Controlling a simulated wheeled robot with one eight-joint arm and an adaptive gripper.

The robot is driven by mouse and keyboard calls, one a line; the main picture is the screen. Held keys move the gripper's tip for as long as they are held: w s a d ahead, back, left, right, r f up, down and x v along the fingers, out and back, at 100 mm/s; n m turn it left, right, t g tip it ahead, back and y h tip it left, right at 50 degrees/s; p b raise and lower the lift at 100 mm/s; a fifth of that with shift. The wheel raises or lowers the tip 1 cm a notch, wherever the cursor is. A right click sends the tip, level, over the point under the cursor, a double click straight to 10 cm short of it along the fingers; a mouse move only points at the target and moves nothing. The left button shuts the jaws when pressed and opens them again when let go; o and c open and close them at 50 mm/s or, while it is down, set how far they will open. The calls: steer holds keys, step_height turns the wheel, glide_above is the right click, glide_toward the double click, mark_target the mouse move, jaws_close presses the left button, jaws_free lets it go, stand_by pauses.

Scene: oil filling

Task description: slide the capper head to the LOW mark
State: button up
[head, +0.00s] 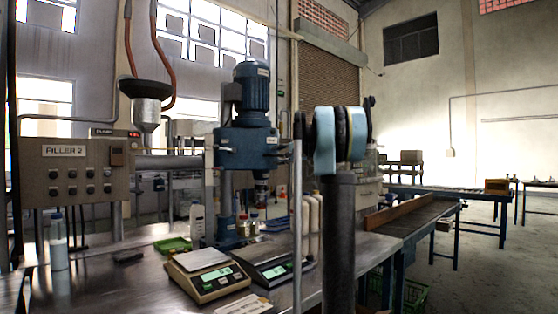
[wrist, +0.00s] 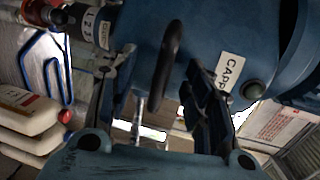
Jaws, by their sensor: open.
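The blue capper (head: 247,140) stands on the bench in the head view, with its motor (head: 251,86) on top and a column behind. In the wrist view its blue housing (wrist: 215,35) fills the top, with a label (wrist: 231,72) reading "CAPP". A dark curved handle (wrist: 168,58) hangs in front of the housing. My gripper (wrist: 160,68) is open, one finger on each side of the handle. I cannot tell whether either finger touches it. No LOW mark is legible in either view.
Two scales (head: 208,272) and (head: 270,262) sit on the metal bench in front of the capper. A control panel (head: 78,170) reading "FILLER 2" stands at left. White jugs (wrist: 28,112) lie left of the gripper in the wrist view. A conveyor (head: 415,215) runs off right.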

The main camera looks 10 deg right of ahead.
steer(key=v, duration=0.9)
stand_by(0.5)
steer(key=s+a+f+n+g+h, duration=0.1)
steer(key=s+a+f+n+g, duration=0.3)
steer(key=s+f, duration=0.85)
steer(key=s+a+f+n+g+h, duration=0.25)
steer(key=s+a+f, duration=0.45)
steer(key=s+f, duration=0.6)
steer(key=s+d+f+n+g+h, duration=0.2)
steer(key=s+d+f+h, duration=0.1)
steer(key=s+f, duration=1)
steer(key=s+d+f+n+g+h, duration=0.2)
steer(key=s+d+f+h, duration=0.1)
steer(key=s+f, duration=1)
steer(key=shift+s+d+f, duration=0.2)
steer(key=shift+s+d, duration=0.4)
steer(key=shift+d, duration=0.25)
steer(key=shift+n+g, duration=0.25)
